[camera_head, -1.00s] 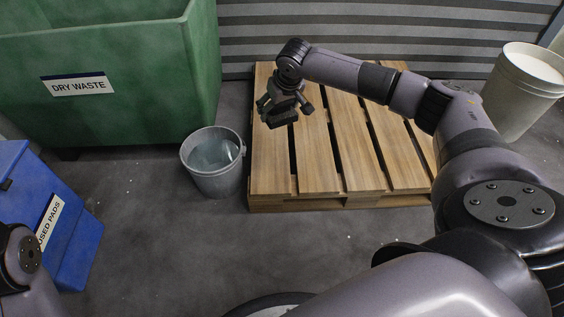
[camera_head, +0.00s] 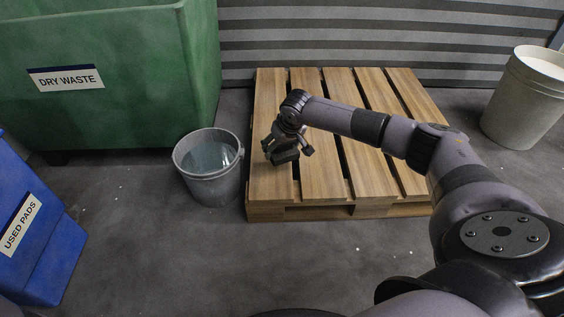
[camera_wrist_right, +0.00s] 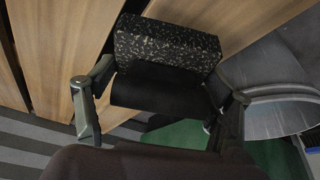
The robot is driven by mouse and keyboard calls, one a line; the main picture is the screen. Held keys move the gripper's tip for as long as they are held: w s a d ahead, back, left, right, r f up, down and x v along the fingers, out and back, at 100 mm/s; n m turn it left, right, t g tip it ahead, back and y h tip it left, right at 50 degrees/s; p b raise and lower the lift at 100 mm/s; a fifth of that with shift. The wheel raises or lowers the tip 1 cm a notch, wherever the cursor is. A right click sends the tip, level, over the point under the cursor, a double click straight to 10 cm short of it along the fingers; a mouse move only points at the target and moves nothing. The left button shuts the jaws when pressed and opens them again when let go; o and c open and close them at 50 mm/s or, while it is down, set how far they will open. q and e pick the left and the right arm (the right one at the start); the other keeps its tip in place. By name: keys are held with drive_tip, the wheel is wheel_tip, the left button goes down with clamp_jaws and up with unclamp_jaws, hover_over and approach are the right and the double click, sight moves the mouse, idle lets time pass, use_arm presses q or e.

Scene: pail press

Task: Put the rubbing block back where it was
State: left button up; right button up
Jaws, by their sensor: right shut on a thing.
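The rubbing block (camera_wrist_right: 167,45) is a dark, speckled block with a plain black part below it in the right wrist view. My right gripper (camera_wrist_right: 160,82) is shut on it, with one finger at each side. In the head view the right gripper (camera_head: 287,146) points down over the left front part of the wooden pallet (camera_head: 330,185), with the dark block (camera_head: 285,156) at its tips. I cannot tell whether the block touches the slats. My left gripper is not in view.
A grey pail (camera_head: 210,190) stands on the floor just left of the pallet. A green DRY WASTE bin (camera_head: 150,110) is at the back left, a blue USED PADS bin (camera_head: 45,265) at the front left. A pale bucket (camera_head: 522,105) stands at the right. The front floor is clear.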

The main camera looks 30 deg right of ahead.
sight(282, 156)
drive_tip(key=shift+f+b, duration=1.45)
drive_tip(key=shift+f, duration=0.9)
drive_tip(key=o, duration=1)
drive_tip(key=shift+o, duration=0.2)
drive_tip(key=shift+r, duration=0.15)
